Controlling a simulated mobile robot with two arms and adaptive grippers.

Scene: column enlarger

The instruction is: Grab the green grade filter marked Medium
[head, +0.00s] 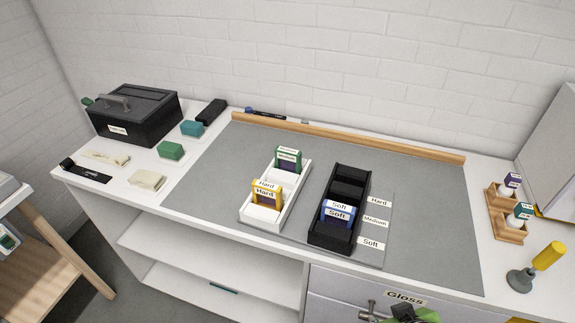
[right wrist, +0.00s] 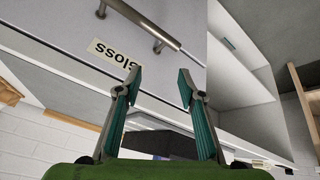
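The green grade filter (head: 288,158) stands upright in the back part of the white rack (head: 247,213); its small label is hard to read. A yellow filter marked Hard (head: 265,193) stands in front of it in the same rack. Blue filters marked Soft (head: 338,213) stand in the black rack (head: 326,236) to the right. My right gripper (head: 405,312) shows at the bottom edge, in front of the counter by the Gloss drawer and well apart from the filters. In the right wrist view the gripper (right wrist: 158,85) is open and empty. My left gripper is out of view.
A card (head: 372,245) reading Hard, Medium and Soft lies beside the black rack. A wooden strip (head: 350,137) runs behind the grey mat (head: 430,200). A black box (head: 135,115) stands left; bottles in wooden holders (head: 508,222) stand right. The Gloss drawer handle (right wrist: 152,28) juts out.

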